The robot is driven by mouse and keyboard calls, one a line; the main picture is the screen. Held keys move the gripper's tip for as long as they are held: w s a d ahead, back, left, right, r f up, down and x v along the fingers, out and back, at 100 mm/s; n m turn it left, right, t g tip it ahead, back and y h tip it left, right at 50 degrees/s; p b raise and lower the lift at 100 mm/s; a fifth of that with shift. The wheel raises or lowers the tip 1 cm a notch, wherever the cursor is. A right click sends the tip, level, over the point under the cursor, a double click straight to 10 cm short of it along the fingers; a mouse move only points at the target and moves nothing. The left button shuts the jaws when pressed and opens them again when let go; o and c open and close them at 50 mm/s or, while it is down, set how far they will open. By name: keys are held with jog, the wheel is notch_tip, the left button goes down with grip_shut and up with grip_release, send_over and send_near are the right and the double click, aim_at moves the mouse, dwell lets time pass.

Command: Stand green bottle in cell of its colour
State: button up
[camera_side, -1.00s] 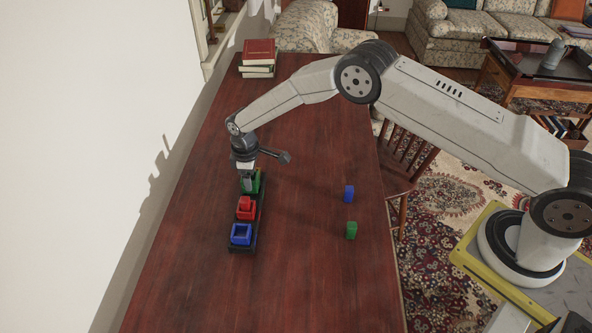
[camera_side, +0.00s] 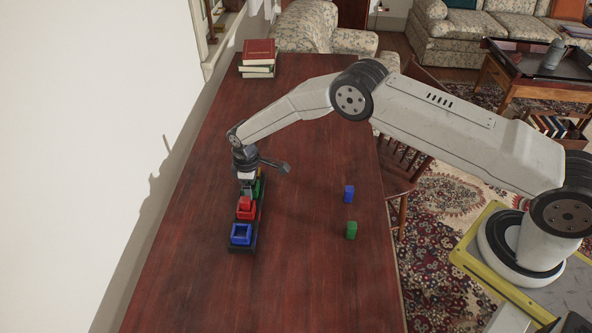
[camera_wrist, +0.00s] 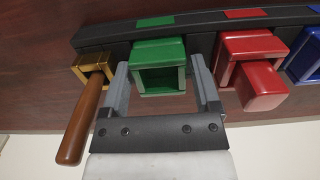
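The green bottle (camera_side: 351,230) looks like a small green block upright on the table, right of the rack in the side view, apart from my gripper. The green cell (camera_wrist: 158,47) is a square, open-topped holder on the dark rack (camera_wrist: 205,21). In the wrist view its inside looks empty. My gripper (camera_wrist: 160,66) is open, with nothing held; its two fingers appear on either side of the green cell. In the side view my gripper (camera_side: 247,190) is over the rack and partly hides the green cell (camera_side: 259,185). I cannot tell whether the fingers touch the cell.
A red block (camera_wrist: 259,86) stands in the red cell (camera_wrist: 250,44). A brown rod-like piece (camera_wrist: 82,120) stands in the gold cell (camera_wrist: 90,62). The blue cell (camera_side: 241,234) is at the near end. A blue piece (camera_side: 349,193) stands behind the green bottle. Books (camera_side: 258,57) lie far back.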

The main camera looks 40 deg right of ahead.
jog(key=shift+r, duration=0.1)
notch_tip(320, 180, up, 12)
dwell(1.0)
jog(key=shift+r, duration=0.1)
dwell(0.4)
jog(key=s+d+r+m+t, duration=0.1)
jog(key=s+d+r+m, duration=0.4)
jog(key=s+d+r, duration=0.5)
jog(key=s+d+m, duration=0.2)
jog(key=s, duration=0.7)
jog(key=s+d+m+t, duration=0.1)
jog(key=s+d+m, duration=0.1)
jog(key=s, duration=0.7)
jog(key=shift+s+r+t, duration=0.2)
jog(key=shift+s+t, duration=0.1)
jog(key=shift+s, duration=0.1)
